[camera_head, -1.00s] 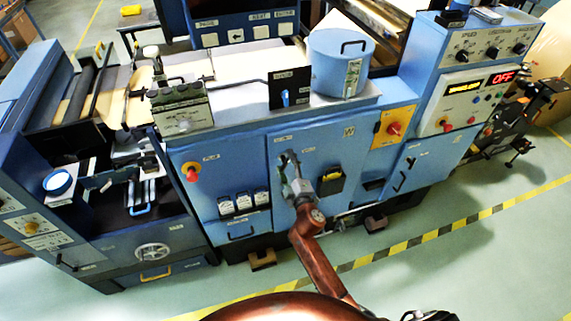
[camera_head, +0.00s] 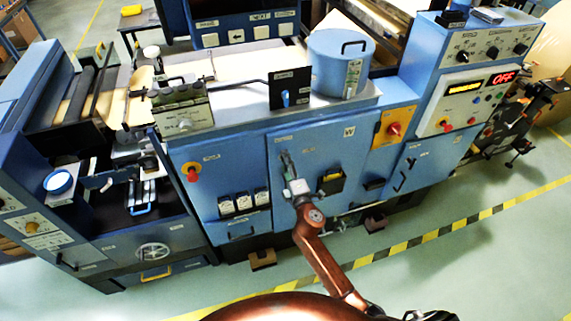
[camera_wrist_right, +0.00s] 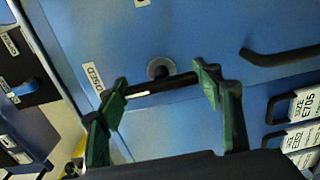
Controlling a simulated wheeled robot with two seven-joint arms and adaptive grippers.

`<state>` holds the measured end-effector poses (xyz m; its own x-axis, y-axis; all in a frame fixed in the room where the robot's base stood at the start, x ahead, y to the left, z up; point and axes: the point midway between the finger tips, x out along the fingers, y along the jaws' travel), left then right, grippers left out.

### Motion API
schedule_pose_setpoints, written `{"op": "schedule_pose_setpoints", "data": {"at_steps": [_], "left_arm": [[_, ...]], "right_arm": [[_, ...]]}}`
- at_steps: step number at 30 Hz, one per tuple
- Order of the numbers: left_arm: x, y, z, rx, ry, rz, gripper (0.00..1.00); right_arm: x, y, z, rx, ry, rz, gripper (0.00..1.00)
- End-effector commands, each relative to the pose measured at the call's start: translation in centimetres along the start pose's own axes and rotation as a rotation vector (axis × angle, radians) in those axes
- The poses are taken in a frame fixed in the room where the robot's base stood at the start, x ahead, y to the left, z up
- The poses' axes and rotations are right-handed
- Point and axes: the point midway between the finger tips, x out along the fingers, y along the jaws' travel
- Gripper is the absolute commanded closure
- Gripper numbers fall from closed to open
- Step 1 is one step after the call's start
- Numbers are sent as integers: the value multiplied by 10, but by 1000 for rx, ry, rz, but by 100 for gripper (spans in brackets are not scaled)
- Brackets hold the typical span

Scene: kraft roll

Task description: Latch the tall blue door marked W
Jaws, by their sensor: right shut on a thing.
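The tall blue door (camera_head: 322,153), marked W at its upper right, is in the front of the machine and looks flush with the panels around it. My right gripper (camera_head: 286,160) is at the door's left side. In the right wrist view, the door's black handle (camera_wrist_right: 165,84) is a short bar on a round pivot, lying between the green fingertips of my right gripper (camera_wrist_right: 160,92). The gripper is shut on this handle. A small label partly reading "SED" (camera_wrist_right: 94,76) is beside it. My gripper and wrist hide the handle in the head view. My left gripper is out of view.
A red knob (camera_head: 193,173) is on the panel to the left. A blue drum (camera_head: 341,65) stands on top. The floor before the striped line (camera_head: 400,246) is mostly clear.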

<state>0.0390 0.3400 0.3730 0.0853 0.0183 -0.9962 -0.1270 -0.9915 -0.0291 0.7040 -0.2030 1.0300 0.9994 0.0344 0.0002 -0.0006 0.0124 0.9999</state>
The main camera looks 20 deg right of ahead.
Motion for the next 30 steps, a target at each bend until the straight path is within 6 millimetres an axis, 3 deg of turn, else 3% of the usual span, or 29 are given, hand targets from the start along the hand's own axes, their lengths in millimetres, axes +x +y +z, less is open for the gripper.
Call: {"op": "schedule_pose_setpoints", "data": {"at_steps": [8,9,16,25,30], "left_arm": [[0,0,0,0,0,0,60],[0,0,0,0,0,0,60],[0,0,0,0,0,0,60],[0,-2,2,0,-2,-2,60],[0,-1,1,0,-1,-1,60]], "right_arm": [[0,0,-1,-5,2,0,64],[0,0,-1,-6,2,0,37],[0,0,0,-4,0,0,22],[-2,-1,0,-3,0,-1,22],[-19,-2,1,-4,-1,-1,22]]}}
